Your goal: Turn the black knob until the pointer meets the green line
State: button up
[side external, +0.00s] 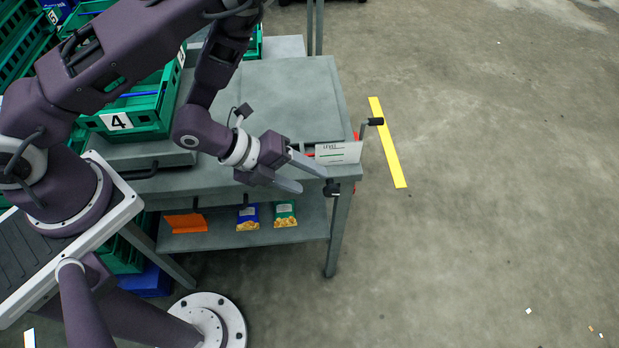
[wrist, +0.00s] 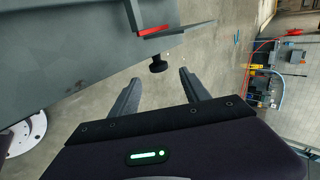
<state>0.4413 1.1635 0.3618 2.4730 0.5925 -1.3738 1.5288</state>
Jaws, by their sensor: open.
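A red strip (wrist: 153,31) shows beside the card's edge in the wrist view. I cannot make out the pointer or where it stands against the green line.
A black-handled crank (side external: 375,121) rises beside the card. The grey table top (side external: 285,90) is mostly clear. Green crates (side external: 150,112) stand at the left. Several packets (side external: 285,214) lie on the lower shelf. The floor on the right is open, with a yellow stripe (side external: 387,143).

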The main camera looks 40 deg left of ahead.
notch_tip(320, 180, up, 8)
jog(key=g+y, duration=0.6)
send_over(332, 187)
jog(key=shift+g+y, duration=0.3)
notch_tip(332, 187, down, 12)
jog(key=shift+f, duration=0.2)
grip_shut()
